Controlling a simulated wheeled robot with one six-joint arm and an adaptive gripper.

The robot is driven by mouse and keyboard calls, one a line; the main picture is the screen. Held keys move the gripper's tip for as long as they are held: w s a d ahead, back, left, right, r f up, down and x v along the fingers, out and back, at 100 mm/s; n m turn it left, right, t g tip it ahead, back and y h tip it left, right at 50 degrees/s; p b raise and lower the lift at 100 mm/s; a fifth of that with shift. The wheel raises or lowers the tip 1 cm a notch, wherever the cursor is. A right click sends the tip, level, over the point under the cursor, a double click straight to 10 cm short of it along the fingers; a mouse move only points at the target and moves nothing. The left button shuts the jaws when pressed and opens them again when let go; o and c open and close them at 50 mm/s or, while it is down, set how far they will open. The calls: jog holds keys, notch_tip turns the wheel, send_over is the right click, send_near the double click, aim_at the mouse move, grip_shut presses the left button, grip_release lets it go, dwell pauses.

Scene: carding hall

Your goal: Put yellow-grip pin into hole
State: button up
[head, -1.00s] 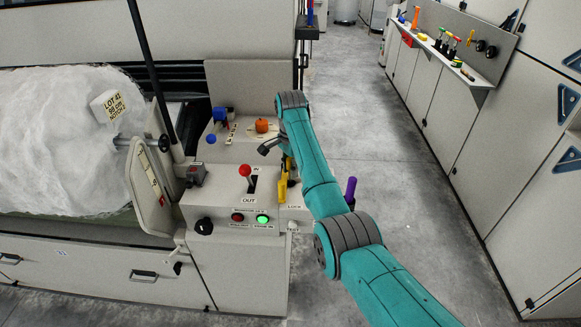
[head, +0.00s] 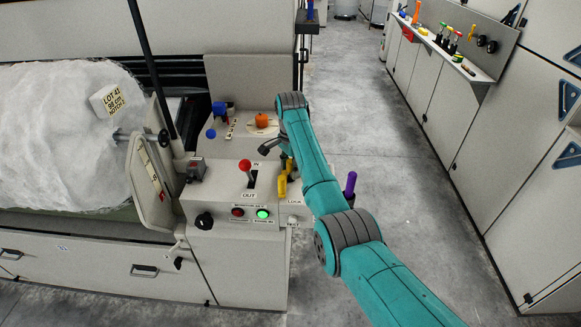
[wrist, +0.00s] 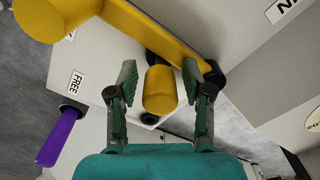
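In the wrist view a short yellow grip (wrist: 160,92), which looks like the yellow-grip pin, stands between the two fingers of my gripper (wrist: 159,78). The fingers are apart, with a narrow gap showing on each side of the grip. A dark round ring, perhaps a hole (wrist: 150,119), shows just below the grip; the grip's far end is hidden. A larger yellow bar (wrist: 150,33) with a round end crosses behind it. In the head view yellow parts (head: 282,186) show beside my arm at the console corner, but my fingers are mostly hidden there.
A purple grip (wrist: 59,138) sticks out near the FREE label (wrist: 76,82); it also shows in the head view (head: 350,185). The console carries a red-knob lever (head: 245,166), a lit green button (head: 263,214) and an orange knob (head: 262,120). Open floor (head: 400,200) lies to the right.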

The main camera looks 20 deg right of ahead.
jog(key=shift+r, duration=0.15)
jog(key=shift+r, duration=3.6)
